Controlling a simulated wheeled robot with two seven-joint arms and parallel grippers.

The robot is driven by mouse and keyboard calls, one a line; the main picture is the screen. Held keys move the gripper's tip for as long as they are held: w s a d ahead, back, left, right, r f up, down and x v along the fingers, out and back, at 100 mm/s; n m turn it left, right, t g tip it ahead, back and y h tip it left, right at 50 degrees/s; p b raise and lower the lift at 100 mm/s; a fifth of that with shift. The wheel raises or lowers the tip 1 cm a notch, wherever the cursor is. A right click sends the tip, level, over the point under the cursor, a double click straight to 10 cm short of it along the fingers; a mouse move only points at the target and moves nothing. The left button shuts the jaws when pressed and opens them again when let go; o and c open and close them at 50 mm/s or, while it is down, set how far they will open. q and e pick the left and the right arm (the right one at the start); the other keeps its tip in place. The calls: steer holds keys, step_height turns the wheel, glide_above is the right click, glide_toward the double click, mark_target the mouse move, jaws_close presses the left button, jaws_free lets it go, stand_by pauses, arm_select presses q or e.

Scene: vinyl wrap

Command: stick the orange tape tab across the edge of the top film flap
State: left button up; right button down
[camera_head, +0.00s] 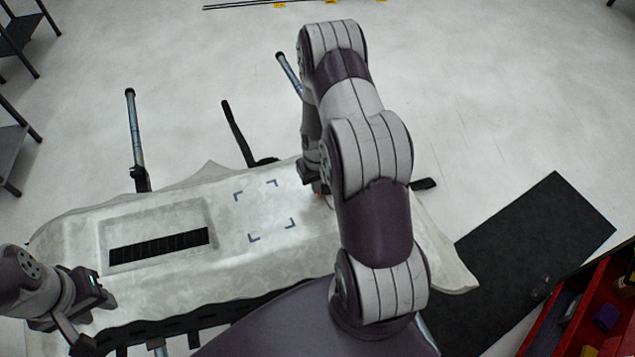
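A pale, film-covered panel (215,195) lies across the stand, with wrinkled film hanging past its edges. My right arm reaches over the panel's right part, and its gripper (318,184) is low at the panel's far right side. A tiny orange spot (321,194) shows beside that gripper; it may be the tape tab, but my arm hides most of the area. I cannot tell whether the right gripper holds it. The top film flap cannot be made out clearly. My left gripper (98,317) is at the panel's near left corner, fingers apart and empty.
The panel has a recess with a black slatted vent (159,246) and dark corner marks (265,212). Stand posts (135,130) rise behind it. A black mat (540,250) and a red tool drawer (590,315) are at right. Grey shelving (15,150) stands at left.

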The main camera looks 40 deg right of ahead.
steer(key=shift+f+b, duration=0.5)
steer(key=shift+f, duration=0.25)
stand_by(0.9)
steer(key=c, duration=1.2)
jaws_free()
steer(key=shift+c, duration=0.2)
step_height(320, 180, up, 13)
steer(key=b, duration=0.1)
steer(key=shift+f, duration=0.15)
